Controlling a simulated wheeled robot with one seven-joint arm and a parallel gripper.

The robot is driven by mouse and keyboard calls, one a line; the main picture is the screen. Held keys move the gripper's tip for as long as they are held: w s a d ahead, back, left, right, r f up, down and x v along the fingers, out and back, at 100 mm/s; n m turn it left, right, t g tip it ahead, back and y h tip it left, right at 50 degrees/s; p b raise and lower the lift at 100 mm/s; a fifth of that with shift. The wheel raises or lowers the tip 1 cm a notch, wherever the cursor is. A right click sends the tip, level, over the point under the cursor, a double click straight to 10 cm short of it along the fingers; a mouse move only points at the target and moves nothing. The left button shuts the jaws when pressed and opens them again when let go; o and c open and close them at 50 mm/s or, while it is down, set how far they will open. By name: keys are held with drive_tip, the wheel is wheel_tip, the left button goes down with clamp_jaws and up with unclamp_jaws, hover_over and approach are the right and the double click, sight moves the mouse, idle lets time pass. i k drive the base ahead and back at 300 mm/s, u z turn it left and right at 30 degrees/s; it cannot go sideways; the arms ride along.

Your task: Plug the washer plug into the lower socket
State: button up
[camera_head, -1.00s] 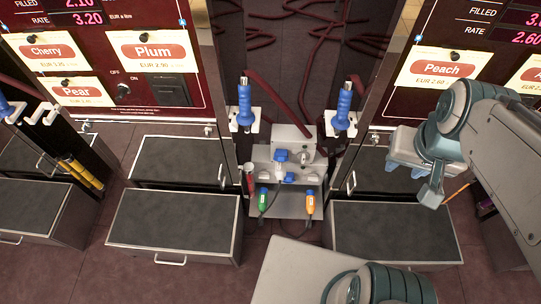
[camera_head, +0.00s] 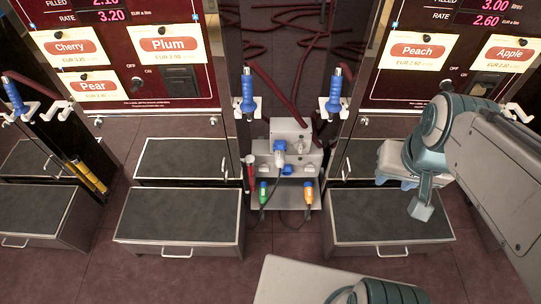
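A grey socket unit (camera_head: 290,128) stands low between the two pump cabinets. A blue and grey plug (camera_head: 280,152) sits at its front; I cannot tell how far it is in. A small blue part, perhaps the lower socket (camera_head: 287,170), shows just below it. A green plug (camera_head: 263,191) and an orange plug (camera_head: 308,193) with dark cables are at the shelf under the unit. No label shows which is the washer plug. My gripper (camera_head: 408,190) is at the right, well apart from the unit. Whether its fingers are open is unclear; no held object shows.
Blue nozzles (camera_head: 248,90) (camera_head: 335,90) hang on both sides above the unit, with dark red hoses behind. Grey-topped steps (camera_head: 180,215) (camera_head: 388,216) stand at left and right. Tiled floor (camera_head: 284,243) is clear in front of the unit.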

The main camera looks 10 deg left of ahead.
sight(263, 190)
drive_tip(key=z, duration=2.15)
drive_tip(key=k, duration=1.75)
drive_tip(key=u, duration=1.9)
drive_tip(key=i, duration=0.5)
drive_tip(key=z, duration=0.05)
